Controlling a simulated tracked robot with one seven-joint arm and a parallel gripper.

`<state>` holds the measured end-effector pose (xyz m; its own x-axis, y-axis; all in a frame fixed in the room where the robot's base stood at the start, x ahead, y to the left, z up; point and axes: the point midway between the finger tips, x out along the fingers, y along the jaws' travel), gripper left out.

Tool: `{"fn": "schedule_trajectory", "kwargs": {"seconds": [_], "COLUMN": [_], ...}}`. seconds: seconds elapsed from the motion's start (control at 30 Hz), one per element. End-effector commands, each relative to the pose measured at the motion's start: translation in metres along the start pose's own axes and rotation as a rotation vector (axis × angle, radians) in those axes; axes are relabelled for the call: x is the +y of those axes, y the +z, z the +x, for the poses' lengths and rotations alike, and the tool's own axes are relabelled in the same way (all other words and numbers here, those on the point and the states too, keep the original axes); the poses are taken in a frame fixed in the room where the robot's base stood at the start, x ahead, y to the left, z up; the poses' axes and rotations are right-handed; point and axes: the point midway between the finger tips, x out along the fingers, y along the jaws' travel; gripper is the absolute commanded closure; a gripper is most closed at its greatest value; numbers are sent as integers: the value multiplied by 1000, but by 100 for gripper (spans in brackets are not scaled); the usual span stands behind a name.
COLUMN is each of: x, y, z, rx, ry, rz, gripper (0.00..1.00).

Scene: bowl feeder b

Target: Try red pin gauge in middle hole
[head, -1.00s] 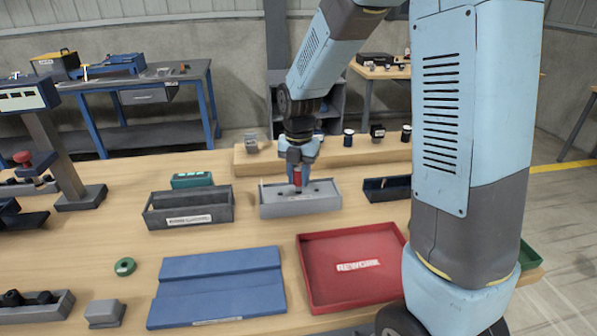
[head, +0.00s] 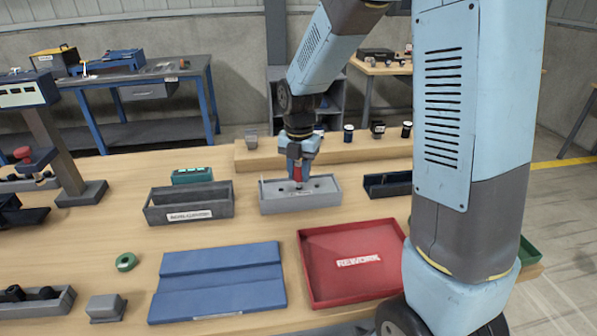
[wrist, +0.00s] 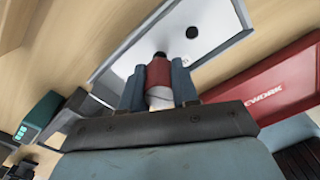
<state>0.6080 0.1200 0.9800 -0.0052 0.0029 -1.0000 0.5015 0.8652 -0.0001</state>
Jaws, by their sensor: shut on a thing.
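My gripper (head: 298,172) is shut on the red pin gauge (head: 298,175), which it holds roughly upright over the middle of a light grey box (head: 272,209) with a pale top plate. In the wrist view the red gauge (wrist: 159,74) sits between the two fingers, with a dark end pointing at the plate (wrist: 205,14). One round dark hole (wrist: 191,32) shows beyond the gauge. The spot under the tip is hidden, so I cannot tell whether the tip is above the middle hole or in it.
A dark grey labelled bin (head: 190,213) stands left of the box, a dark blue tray (head: 388,190) right of it. The red REWORK tray (head: 345,285) and a blue stepped block (head: 218,282) lie in front. A wooden ledge (head: 350,154) with small items runs behind.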

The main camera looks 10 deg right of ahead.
Motion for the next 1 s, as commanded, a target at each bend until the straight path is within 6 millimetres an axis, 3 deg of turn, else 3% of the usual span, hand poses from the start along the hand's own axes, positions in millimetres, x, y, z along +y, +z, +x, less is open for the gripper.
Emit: {"fn": "schedule_trajectory", "kwargs": {"seconds": [1.0], "x": [0], "y": [0], "z": [8], "rx": [0], "ry": [-1], "rz": [-1], "gripper": [100]}}
